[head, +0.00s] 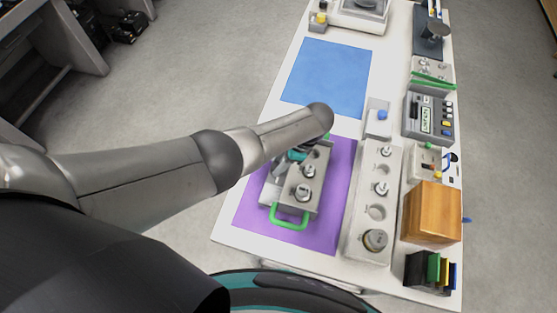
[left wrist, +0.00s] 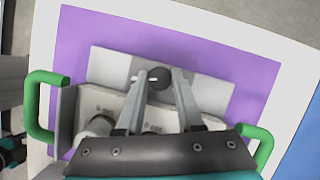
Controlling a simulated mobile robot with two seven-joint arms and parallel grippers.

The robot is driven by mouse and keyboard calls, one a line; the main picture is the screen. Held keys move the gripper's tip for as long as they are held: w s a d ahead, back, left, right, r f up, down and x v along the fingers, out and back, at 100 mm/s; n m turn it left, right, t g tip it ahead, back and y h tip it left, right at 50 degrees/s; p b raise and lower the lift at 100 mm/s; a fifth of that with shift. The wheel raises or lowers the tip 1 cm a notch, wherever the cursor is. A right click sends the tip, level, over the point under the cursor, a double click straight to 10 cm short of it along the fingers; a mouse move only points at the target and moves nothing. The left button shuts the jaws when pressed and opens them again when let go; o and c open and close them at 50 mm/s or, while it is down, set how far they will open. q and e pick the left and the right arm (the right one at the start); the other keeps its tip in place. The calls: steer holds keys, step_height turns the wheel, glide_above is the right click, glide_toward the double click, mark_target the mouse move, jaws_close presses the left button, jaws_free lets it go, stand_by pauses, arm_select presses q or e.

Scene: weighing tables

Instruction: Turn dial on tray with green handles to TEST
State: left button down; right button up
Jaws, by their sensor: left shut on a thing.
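The tray with green handles (head: 313,207) sits on the purple mat (head: 338,190); it also shows in the left wrist view (left wrist: 122,100), one green handle (left wrist: 36,105) at each end. Its dial is a dark round knob (left wrist: 159,79) with a white pointer mark toward the left, on a grey plate (left wrist: 212,93). My left gripper (left wrist: 160,82) has its two fingers closed around the knob. In the head view my left gripper (head: 282,166) reaches the tray's left side and its arm hides part of it. Dial lettering cannot be read. My right gripper is not in view.
Metal weights (head: 303,192) stand on the tray. To its right is a long grey weight block (head: 360,222), with a wooden box (head: 431,212) and a grey instrument (head: 428,117) beyond. A blue mat (head: 327,75) farther back is empty.

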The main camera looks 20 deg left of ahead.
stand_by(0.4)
arm_select(q)
steer(key=c, duration=0.5)
jaws_free()
steer(key=shift+c, duration=0.2)
steer(key=shift+r, duration=0.1)
steer(key=p+v, duration=0.3)
steer(key=v, duration=1.2)
steer(key=shift+s+d, duration=0.1)
steer(key=shift+s, duration=0.05)
